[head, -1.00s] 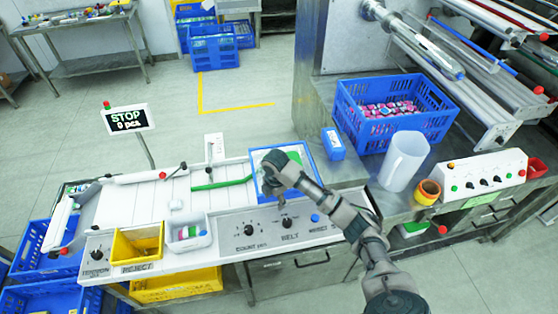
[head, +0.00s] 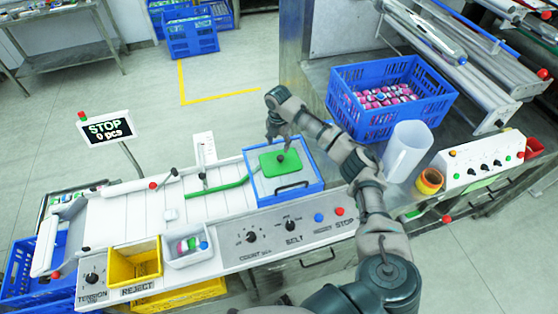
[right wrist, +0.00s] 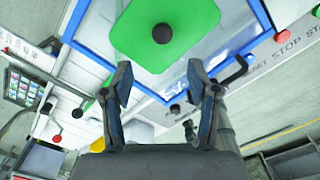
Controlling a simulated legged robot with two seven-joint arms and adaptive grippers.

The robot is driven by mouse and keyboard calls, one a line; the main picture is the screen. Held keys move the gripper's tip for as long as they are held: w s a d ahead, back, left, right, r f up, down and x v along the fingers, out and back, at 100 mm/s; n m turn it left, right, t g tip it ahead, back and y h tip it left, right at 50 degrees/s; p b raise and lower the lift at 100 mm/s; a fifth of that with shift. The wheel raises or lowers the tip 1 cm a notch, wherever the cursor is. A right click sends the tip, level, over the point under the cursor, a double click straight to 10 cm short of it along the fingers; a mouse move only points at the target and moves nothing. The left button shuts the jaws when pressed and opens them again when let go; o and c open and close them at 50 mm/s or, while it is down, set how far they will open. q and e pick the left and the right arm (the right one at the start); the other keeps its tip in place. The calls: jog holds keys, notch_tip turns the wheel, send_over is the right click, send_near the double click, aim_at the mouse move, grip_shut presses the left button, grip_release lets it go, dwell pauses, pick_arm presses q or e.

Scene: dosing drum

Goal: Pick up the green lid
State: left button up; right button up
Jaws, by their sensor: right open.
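The green lid (head: 280,163) is a flat green plate with a dark round knob in its middle. It lies on the blue-framed hopper box (head: 312,188) at the right end of the white belt machine. In the right wrist view the green lid (right wrist: 165,32) and its knob show ahead of the fingers. My right gripper (head: 275,136) is above the lid near its back edge, apart from the knob. In the right wrist view my right gripper (right wrist: 160,85) has its two fingers spread with nothing between them. My left gripper is not in view.
A black handle (head: 292,187) sits on the box front. A blue crate of small packs (head: 390,100), a clear jug (head: 405,150) and a control box (head: 485,160) stand to the right. A STOP display (head: 106,129) stands at the left. A yellow reject bin (head: 135,262) is at the front.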

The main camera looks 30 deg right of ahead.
aim_at(281, 157)
jog(key=f, duration=0.3)
jog(key=shift+w+d+f, duration=0.3)
jog(key=shift+w+d, duration=0.05)
jog(key=shift+s+d+f+p, duration=0.1)
jog(key=shift+d+f+p, duration=0.1)
jog(key=shift+f, duration=0.35)
jog(key=shift+s+d+f+p, duration=0.1)
jog(key=shift+d+f+p, duration=0.1)
jog(key=shift+f, duration=0.3)
jog(key=f, duration=0.3)
jog(key=shift+a+f+p, duration=0.2)
jog(key=shift+a+p, duration=0.05)
jog(key=shift+p, duration=0.1)
jog(key=shift+a+f, duration=0.1)
jog(key=shift+f, duration=0.1)
jog(key=shift+d, duration=0.2)
jog(key=c, duration=1.1)
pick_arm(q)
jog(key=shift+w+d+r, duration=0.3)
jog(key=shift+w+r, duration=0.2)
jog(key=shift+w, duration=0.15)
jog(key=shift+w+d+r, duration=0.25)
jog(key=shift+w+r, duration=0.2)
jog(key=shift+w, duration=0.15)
pick_arm(e)
jog(key=shift+s, duration=0.1)
grip_shut()
